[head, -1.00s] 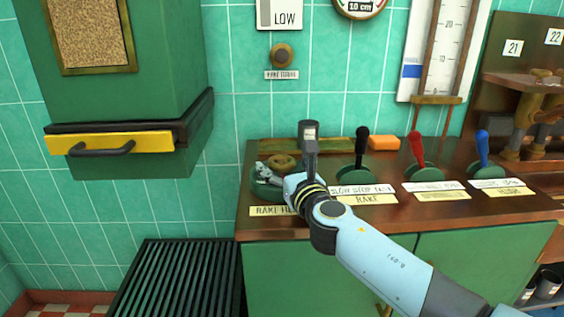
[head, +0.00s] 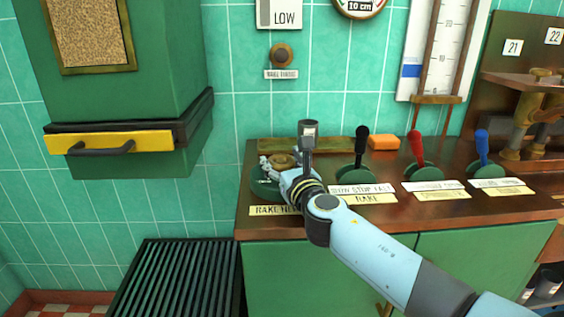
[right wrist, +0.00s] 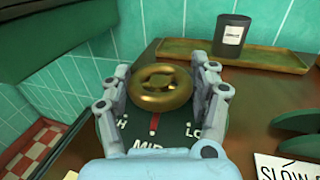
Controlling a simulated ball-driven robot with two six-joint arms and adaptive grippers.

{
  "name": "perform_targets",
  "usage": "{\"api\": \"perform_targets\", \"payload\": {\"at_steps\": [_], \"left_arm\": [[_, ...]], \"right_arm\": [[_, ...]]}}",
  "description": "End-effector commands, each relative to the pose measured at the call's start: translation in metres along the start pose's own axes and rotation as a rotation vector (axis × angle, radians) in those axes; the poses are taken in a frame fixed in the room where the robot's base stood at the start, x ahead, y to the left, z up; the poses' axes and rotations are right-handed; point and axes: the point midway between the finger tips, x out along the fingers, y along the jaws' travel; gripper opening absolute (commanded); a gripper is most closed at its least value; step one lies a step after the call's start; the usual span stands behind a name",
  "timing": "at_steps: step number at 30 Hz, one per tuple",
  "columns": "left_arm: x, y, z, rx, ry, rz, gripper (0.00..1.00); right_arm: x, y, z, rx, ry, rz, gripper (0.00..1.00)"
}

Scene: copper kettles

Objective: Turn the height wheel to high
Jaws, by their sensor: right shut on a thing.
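The height wheel is a small brass ring-shaped knob (head: 284,160) on a round green dial at the left end of the brown console. In the right wrist view the brass wheel (right wrist: 160,86) sits between the two grey fingers of my right gripper (right wrist: 164,92), which is shut on it. The dial (right wrist: 172,130) below it shows MID, with part of a label ending in H at left and LO at right. A red mark points near MID. In the head view my right gripper (head: 276,170) partly hides the dial. My left gripper is not in view.
Black (head: 361,140), red (head: 416,147) and blue (head: 482,147) levers stand to the right. A dark canister (right wrist: 232,38) stands on a brass tray behind the wheel. A wall sign (head: 286,17) reads LOW. A green cabinet with a yellow drawer (head: 150,141) hangs at left.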

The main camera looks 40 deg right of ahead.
Motion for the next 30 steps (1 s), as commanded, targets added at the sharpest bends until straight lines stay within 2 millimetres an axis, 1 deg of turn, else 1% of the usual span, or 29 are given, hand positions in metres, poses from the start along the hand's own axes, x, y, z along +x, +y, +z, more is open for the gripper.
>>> {"api": "perform_targets", "payload": {"at_steps": [5, 11, 17, 30], "left_arm": [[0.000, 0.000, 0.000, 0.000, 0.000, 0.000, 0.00], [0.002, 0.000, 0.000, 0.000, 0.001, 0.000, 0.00], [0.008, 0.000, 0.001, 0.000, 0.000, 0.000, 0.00], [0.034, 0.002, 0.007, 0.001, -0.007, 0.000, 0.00]], "right_arm": [[-0.001, 0.001, -0.001, 0.002, 0.002, -0.031, 0.29], [0.000, 0.002, -0.001, 0.004, 0.002, -0.133, 0.29], [0.000, 0.004, -0.003, 0.005, 0.004, -0.297, 0.29], [0.001, 0.005, -0.005, 0.002, 0.004, -0.672, 0.29]]}}
